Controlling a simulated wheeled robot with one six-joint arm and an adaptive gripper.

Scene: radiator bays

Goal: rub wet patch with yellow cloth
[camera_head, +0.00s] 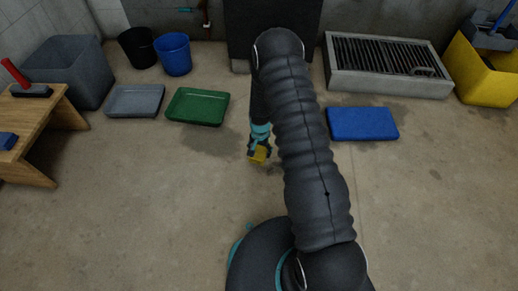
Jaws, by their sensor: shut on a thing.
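My gripper (259,148) reaches down near the floor at the middle of the view, beyond my dark ribbed arm. It is shut on a small yellow cloth (258,156), which shows at the fingertips. I cannot tell whether the cloth touches the floor. A darker, wet-looking patch (215,139) lies on the concrete just left of the gripper, below the green tray. Its edges are faint, and part of it may be hidden behind my arm.
A green tray (197,106) and a grey tray (136,101) lie at the back left. A blue mat (362,123) lies right of my arm, before a grated trough (390,86). A wooden bench (42,128) stands far left. The front floor is clear.

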